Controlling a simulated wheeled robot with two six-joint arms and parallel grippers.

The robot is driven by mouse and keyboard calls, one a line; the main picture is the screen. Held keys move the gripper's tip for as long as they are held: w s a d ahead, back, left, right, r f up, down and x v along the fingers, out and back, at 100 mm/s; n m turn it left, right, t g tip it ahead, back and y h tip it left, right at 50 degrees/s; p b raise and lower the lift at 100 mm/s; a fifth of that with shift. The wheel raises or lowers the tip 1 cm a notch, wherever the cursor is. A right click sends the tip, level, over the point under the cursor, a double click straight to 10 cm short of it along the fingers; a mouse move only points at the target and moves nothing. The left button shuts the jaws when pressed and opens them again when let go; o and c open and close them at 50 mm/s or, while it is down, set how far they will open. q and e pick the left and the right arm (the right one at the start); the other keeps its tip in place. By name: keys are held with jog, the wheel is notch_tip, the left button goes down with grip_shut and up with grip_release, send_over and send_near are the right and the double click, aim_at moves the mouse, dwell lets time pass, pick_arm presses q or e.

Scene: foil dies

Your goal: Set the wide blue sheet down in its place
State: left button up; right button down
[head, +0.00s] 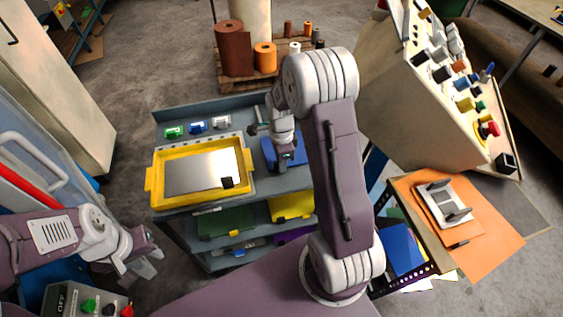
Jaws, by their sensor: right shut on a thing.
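A blue sheet (270,153) is at the right end of the grey cart's top shelf, partly hidden by my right arm. My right gripper (284,160) points down and is shut on the blue sheet. I cannot tell whether the sheet touches the shelf or is just above it. To its left is a yellow tray (158,182) with a silver plate (200,170) and a small black block. My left gripper (142,266) is open and empty at the lower left, away from the cart.
Small green, blue and white pieces (197,126) line the shelf's back. Lower shelves hold green (225,222) and yellow (290,207) sheets. A pallet (255,82) with rolls stands behind. A control console (420,110) and a side table with orange sheets (495,240) are right.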

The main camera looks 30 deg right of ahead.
jog(key=shift+f+b, duration=0.35)
jog(key=shift+f, duration=0.25)
jog(key=c, duration=1.4)
grip_release()
jog(key=shift+o, duration=0.2)
notch_tip(320, 180, up, 9)
jog(key=shift+r+p, duration=0.1)
jog(key=shift+p, duration=0.3)
